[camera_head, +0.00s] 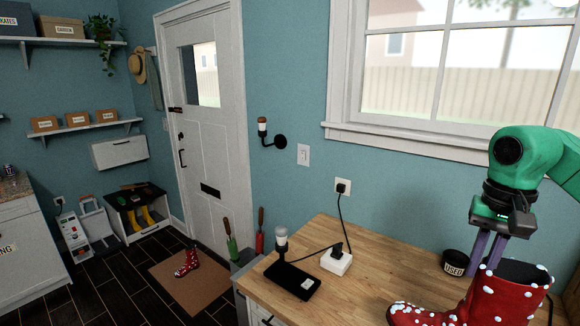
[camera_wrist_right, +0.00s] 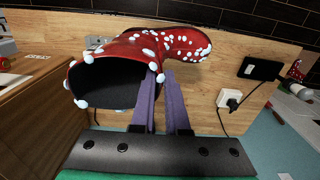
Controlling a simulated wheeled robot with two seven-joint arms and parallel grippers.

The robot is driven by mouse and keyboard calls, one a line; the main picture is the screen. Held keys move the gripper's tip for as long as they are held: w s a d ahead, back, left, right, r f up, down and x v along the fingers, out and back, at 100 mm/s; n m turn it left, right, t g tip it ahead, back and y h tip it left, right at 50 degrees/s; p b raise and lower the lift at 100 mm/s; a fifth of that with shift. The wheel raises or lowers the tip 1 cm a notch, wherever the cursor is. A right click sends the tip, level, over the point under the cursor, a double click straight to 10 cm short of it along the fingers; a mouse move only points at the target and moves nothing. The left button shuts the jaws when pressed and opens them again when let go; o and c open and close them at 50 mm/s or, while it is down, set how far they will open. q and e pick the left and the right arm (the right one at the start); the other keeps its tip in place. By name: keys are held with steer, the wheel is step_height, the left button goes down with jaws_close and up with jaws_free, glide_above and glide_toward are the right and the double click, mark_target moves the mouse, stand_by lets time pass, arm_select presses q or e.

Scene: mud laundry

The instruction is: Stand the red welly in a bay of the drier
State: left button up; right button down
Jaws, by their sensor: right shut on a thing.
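A red welly with white dots (camera_head: 490,300) is at the right of the wooden worktop in the head view, its toe pointing left. My right gripper (camera_head: 487,255) comes down from above and is shut on the rim of its shaft. In the right wrist view the welly (camera_wrist_right: 140,48) shows its dark open top at the left, and the purple fingers (camera_wrist_right: 166,85) are at its rim. Another red dotted welly (camera_head: 187,262) is on the brown doormat. A low open-fronted unit (camera_head: 122,200) holding yellow boots stands left of the door; I cannot tell whether it is the drier. My left gripper is out of view.
The worktop (camera_head: 330,285) carries a black pad with a small lamp (camera_head: 290,275), a white plug box (camera_head: 337,260) with a cable, and a black "USED" tub (camera_head: 455,263) near the welly. The doormat (camera_head: 205,290) lies before the white door (camera_head: 205,110).

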steer(key=shift+w+a+f, duration=0.15)
steer(key=shift+a+f, duration=0.2)
steer(key=shift+f, duration=0.35)
steer(key=s+a+f+n, duration=0.4)
steer(key=a+f, duration=0.4)
steer(key=f, duration=0.5)
steer(key=s+a+f+n, duration=0.3)
steer(key=a+f, duration=0.5)
steer(key=f, duration=0.4)
step_height(320, 180, down, 12)
steer(key=b, duration=1.1)
steer(key=shift+r+b, duration=0.15)
steer(key=shift+b, duration=0.2)
steer(key=shift+s+d, duration=0.1)
steer(key=shift+r, duration=0.1)
